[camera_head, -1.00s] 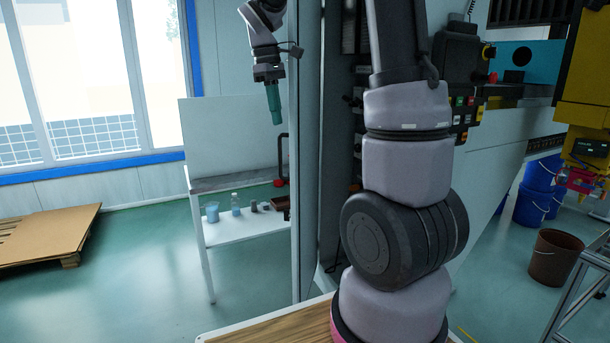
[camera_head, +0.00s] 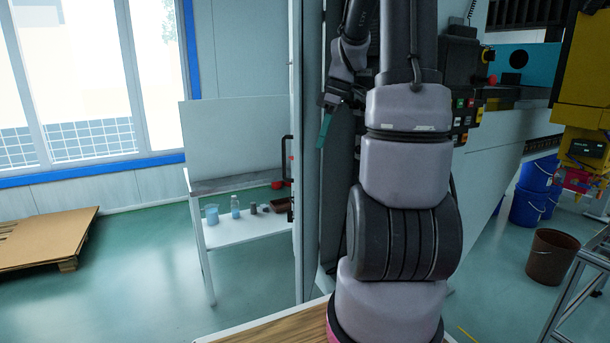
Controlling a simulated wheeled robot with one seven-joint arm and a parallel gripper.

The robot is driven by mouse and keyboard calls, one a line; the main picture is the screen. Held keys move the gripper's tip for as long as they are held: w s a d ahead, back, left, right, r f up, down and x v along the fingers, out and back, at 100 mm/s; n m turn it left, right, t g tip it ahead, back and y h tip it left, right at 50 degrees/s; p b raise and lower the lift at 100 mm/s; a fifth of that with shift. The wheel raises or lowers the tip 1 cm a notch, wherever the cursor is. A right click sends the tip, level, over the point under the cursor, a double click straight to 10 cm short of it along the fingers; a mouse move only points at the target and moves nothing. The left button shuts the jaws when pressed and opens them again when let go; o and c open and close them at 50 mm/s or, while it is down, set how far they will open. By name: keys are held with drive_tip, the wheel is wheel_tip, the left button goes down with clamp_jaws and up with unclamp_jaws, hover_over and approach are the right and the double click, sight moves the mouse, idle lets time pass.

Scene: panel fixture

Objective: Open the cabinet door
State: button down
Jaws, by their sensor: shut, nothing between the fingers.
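A tall pale grey panel (camera_head: 309,200), which looks like the cabinet door, stands nearly edge-on left of my arm. A black bar handle (camera_head: 288,160) shows at its left side. My gripper (camera_head: 323,142) has teal fingers that point down and slightly left. The fingers look closed with nothing between them. My arm hides much of the cabinet to the right of the panel.
A control box (camera_head: 462,85) with buttons is right of my arm. A white table (camera_head: 250,230) with small containers stands behind the panel at left. A wooden pallet (camera_head: 45,240) lies far left. Blue buckets (camera_head: 530,205) and a brown bucket (camera_head: 553,255) stand at right.

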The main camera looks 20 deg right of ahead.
drive_tip(key=d+f+n+t, duration=0.1)
drive_tip(key=d+f, duration=0.1)
drive_tip(key=d, duration=0.3)
hover_over(301, 190)
drive_tip(key=d, duration=0.2)
wheel_tip(301, 190, down, 10)
drive_tip(key=shift+s+d+r+y, duration=0.15)
drive_tip(key=shift+s+y, duration=0.15)
drive_tip(key=shift+s, duration=0.15)
